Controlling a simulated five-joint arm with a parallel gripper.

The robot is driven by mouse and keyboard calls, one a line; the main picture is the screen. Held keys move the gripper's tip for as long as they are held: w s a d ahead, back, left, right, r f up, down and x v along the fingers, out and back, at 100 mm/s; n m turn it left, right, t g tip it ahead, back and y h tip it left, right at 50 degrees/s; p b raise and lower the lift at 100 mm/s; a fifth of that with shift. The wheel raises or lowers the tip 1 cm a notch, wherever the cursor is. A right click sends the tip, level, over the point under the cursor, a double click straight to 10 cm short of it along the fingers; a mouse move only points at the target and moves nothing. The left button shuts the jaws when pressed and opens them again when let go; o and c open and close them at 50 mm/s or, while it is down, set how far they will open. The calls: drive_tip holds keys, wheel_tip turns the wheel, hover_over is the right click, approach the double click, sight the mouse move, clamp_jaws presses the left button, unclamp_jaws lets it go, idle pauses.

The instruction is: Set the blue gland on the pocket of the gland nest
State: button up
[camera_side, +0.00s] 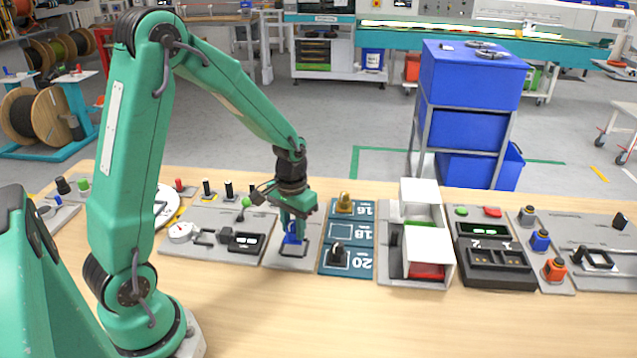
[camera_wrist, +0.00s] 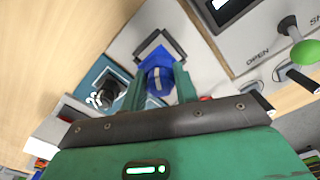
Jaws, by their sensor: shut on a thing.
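The blue gland (camera_side: 291,239) is between the fingers of my gripper (camera_side: 294,228), which is shut on it. It is at the grey plate (camera_side: 290,262) with a dark square frame; I cannot tell if it touches the plate. In the wrist view the gland (camera_wrist: 155,68) shows between my gripper's fingers (camera_wrist: 160,88), with the dark frame just beyond. The gland nest (camera_side: 346,235) is the blue plate marked 16, 18 and 20, just right of my gripper. A brass gland (camera_side: 344,202) stands at 16 and a black gland (camera_side: 338,255) at 20. The 18 pocket is empty.
Right of the nest stands a white box unit (camera_side: 428,250) taller than the plates, then a dark panel (camera_side: 490,252) with buttons. Left of my gripper is a grey panel (camera_side: 215,237) with a gauge and a green-knobbed lever (camera_side: 244,204). The table front is clear.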

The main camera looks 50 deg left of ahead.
drive_tip(key=shift+f, duration=0.5)
drive_tip(key=shift+f, duration=0.1)
drive_tip(key=shift+f, duration=0.85)
drive_tip(key=o, duration=1)
drive_tip(key=shift+o, duration=0.2)
drive_tip(key=shift+r, duration=0.1)
drive_tip(key=shift+r, duration=3.95)
